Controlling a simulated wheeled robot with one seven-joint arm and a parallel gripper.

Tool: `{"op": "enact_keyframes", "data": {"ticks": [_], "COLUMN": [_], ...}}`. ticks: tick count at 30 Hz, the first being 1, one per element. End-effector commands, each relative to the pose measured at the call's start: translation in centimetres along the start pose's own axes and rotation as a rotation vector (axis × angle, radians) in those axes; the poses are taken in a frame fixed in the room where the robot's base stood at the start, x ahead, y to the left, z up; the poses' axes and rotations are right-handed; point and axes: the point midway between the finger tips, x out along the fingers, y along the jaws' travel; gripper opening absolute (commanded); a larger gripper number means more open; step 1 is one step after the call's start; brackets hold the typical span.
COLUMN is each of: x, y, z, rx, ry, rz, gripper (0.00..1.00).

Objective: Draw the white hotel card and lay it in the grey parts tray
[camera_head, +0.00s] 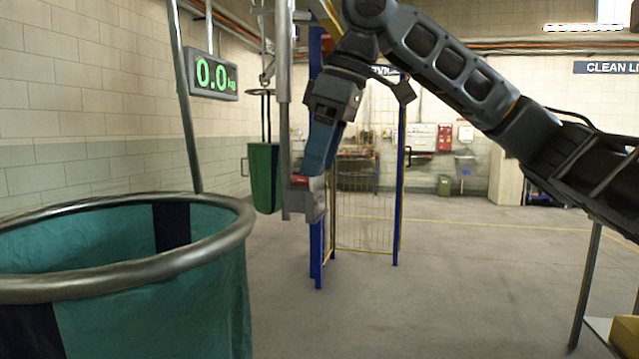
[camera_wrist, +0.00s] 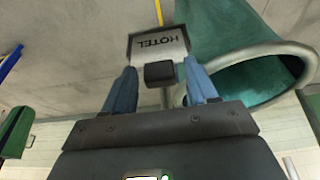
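A pale grey card holder marked HOTEL (camera_wrist: 160,42) is ahead of my gripper in the wrist view, its lettering upside down. It also shows in the head view as a small grey box (camera_head: 312,203) on an upright post, with a red patch on top. A dark block (camera_wrist: 160,72) sits at its near edge, between the lines of my fingers. In the head view, my gripper (camera_head: 318,158) points down just above the holder. I cannot make out a separate white card or the grey parts tray.
A large green bag with a metal rim (camera_head: 120,275) stands at the left, close to the holder's post. A smaller green bag (camera_head: 264,178) hangs behind. A weight display (camera_head: 212,75) reads 0.0. A yellow box (camera_head: 625,335) sits at the lower right edge. The middle floor is clear.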

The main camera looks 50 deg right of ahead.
Motion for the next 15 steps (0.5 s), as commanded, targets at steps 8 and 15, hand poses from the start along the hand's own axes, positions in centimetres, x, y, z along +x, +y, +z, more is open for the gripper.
{"op": "enact_keyframes", "data": {"ticks": [8,15], "x": [0.90,0.89], "y": [-0.04,-0.07], "z": [0.35,0.31], "rx": [-0.001,-0.001], "ry": [-0.017,-0.015], "rz": [-0.007,-0.007], "gripper": [0.10,0.01]}}
